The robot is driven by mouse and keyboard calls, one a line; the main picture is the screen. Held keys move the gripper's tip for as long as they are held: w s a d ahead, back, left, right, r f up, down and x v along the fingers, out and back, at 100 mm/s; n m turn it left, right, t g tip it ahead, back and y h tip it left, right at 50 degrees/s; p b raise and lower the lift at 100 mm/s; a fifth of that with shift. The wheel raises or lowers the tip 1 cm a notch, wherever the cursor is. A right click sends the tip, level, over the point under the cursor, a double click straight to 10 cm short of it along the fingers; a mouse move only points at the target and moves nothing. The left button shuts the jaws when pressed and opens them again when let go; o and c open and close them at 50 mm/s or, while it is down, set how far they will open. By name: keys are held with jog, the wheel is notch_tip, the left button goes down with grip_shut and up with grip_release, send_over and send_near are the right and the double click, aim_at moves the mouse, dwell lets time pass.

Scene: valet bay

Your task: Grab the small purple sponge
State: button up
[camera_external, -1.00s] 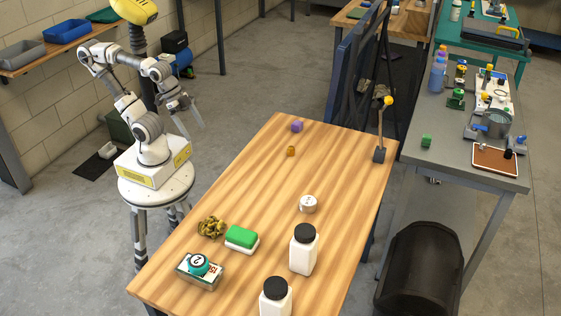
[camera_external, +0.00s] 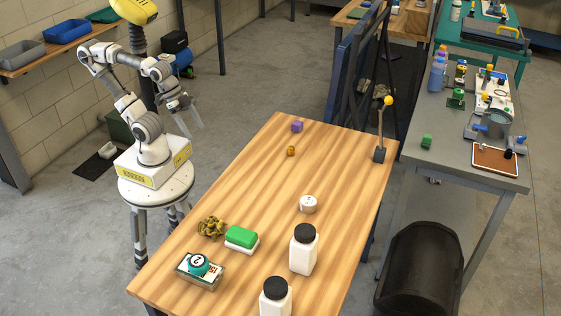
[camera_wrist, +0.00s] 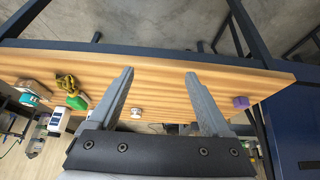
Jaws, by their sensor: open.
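The small purple sponge (camera_external: 297,126) is a little purple block near the far edge of the wooden table (camera_external: 245,185). In the wrist view the purple sponge (camera_wrist: 240,102) lies near the table's right end, to the right of my fingers. My gripper (camera_external: 190,122) is in the air beyond the table's left edge, well apart from the sponge. In the wrist view my gripper (camera_wrist: 160,75) has its two grey fingers spread wide with nothing between them.
A small orange-brown object (camera_external: 291,151) lies close to the sponge. A white round item (camera_external: 308,204), a green-and-white block (camera_external: 241,238), a camouflage-patterned lump (camera_external: 211,227) and white jars (camera_external: 303,249) stand nearer. A lever (camera_external: 380,142) rises at the right edge. The table's middle is clear.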

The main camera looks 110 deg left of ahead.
jog(key=w+a+r+n+g+p, duration=0.1)
jog(key=w+a+r+n+p, duration=0.4)
jog(key=w+r, duration=0.4)
jog(key=w+a+r+n+g+p, duration=0.2)
jog(key=w+a+r+n+p, duration=0.15)
jog(key=w+a+p, duration=0.35)
jog(key=n+g+p, duration=0.3)
jog(key=n+p, duration=0.5)
jog(key=p, duration=0.1)
send_over(297, 122)
notch_tip(297, 122, down, 6)
jog(key=r, duration=0.1)
notch_tip(297, 122, down, 18)
jog(key=b, duration=0.3)
jog(key=shift+w+d, duration=0.1)
jog(key=shift+d, duration=0.05)
jog(key=shift+r, duration=0.1)
grip_shut()
